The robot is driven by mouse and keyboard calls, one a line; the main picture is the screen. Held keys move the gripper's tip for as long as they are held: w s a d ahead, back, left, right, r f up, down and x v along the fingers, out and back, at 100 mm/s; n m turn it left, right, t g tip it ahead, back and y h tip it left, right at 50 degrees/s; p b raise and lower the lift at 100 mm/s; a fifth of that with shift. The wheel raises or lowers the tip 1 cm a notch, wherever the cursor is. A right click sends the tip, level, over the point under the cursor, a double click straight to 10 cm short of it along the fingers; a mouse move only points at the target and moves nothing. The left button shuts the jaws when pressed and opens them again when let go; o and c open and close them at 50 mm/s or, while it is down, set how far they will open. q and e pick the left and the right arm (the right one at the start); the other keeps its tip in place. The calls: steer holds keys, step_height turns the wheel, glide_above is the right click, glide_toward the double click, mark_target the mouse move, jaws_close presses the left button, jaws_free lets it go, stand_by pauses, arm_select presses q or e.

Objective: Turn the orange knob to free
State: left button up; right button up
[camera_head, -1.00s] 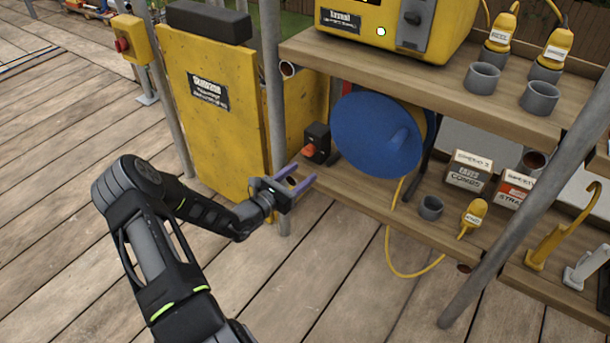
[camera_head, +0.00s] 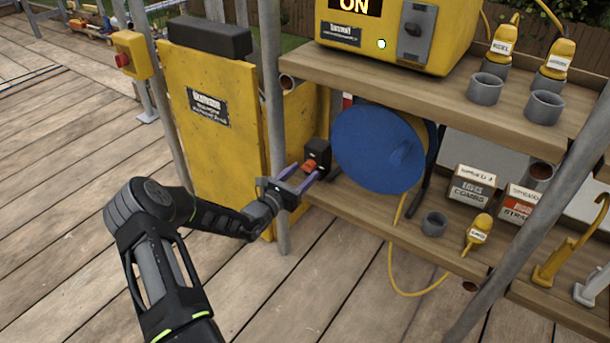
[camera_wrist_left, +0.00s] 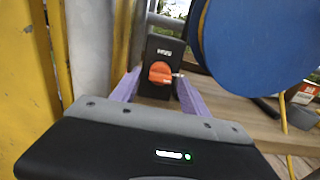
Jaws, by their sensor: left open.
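The orange knob (camera_head: 309,166) sits on the front of a small black box (camera_head: 318,153) on the lower shelf, left of the blue reel. I cannot tell whether the fingers touch the knob. My right gripper is out of view.
A blue reel (camera_head: 375,148) with a yellow cable stands close right of the box. A grey post (camera_head: 272,120) and a yellow panel (camera_head: 215,125) stand close left. The upper shelf (camera_head: 430,95) overhangs, carrying a yellow unit (camera_head: 350,45) reading "ON".

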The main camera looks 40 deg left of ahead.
arm_select(q)
steer(key=shift+w, duration=0.8)
jaws_close()
